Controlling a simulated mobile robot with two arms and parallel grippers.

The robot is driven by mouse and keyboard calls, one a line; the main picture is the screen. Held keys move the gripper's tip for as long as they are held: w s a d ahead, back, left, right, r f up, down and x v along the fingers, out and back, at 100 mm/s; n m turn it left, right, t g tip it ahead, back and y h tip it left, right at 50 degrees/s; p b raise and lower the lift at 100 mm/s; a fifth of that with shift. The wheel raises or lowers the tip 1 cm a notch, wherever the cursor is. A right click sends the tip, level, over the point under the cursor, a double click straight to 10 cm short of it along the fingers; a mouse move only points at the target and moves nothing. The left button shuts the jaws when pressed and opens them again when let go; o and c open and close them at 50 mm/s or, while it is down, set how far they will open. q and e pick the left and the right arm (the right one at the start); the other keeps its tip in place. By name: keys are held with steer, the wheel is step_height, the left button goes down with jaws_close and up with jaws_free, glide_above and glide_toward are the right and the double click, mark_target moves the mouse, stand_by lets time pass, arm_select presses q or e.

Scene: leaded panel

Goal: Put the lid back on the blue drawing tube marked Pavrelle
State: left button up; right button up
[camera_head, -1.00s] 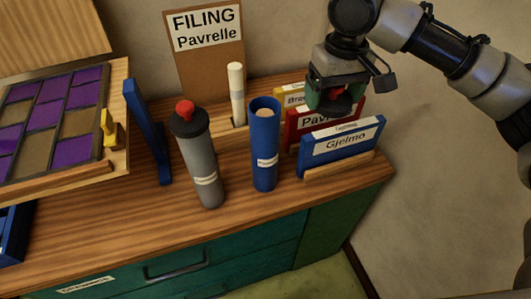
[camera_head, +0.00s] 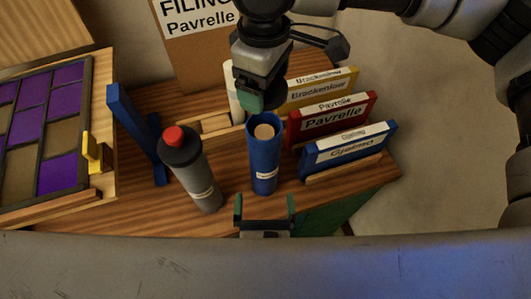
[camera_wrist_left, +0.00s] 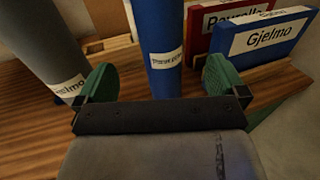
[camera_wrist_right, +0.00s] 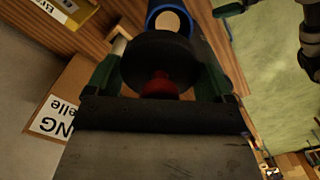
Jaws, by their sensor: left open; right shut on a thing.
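The blue tube (camera_head: 263,165) stands upright with its top uncovered and a pale roll inside; its label is too small to read surely. It also shows in the left wrist view (camera_wrist_left: 158,40). My right gripper (camera_head: 250,98) is above and just behind its mouth. In the right wrist view that gripper (camera_wrist_right: 160,85) is shut on the black lid with a red knob (camera_wrist_right: 158,58); the open blue mouth (camera_wrist_right: 172,10) shows beyond it.
A grey tube (camera_head: 195,175) with a black lid and red knob stands close left. Yellow (camera_head: 325,90), red (camera_head: 335,118) and blue (camera_head: 350,148) binders stand right. A cream roll (camera_head: 234,95) stands behind. A blue upright (camera_head: 138,135) and a leaded panel (camera_head: 45,130) are left.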

mark_target(264, 168)
steer(key=shift+s+r, duration=0.2)
steer(key=shift+s, duration=0.35)
steer(key=shift+s+r, duration=0.15)
steer(key=shift+s, duration=0.4)
steer(key=shift+w+f, duration=0.1)
steer(key=shift+w, duration=0.15)
arm_select(q)
steer(key=w, duration=1)
steer(key=shift+w+r, duration=0.15)
steer(key=shift+w, duration=0.25)
arm_select(e)
steer(key=shift+w, duration=0.15)
arm_select(q)
steer(key=shift+c, duration=0.3)
steer(key=c, duration=1.3)
steer(key=shift+o, duration=0.2)
arm_select(e)
steer(key=shift+f, duration=2.5)
steer(key=shift+f, duration=0.1)
steer(key=shift+f, duration=0.75)
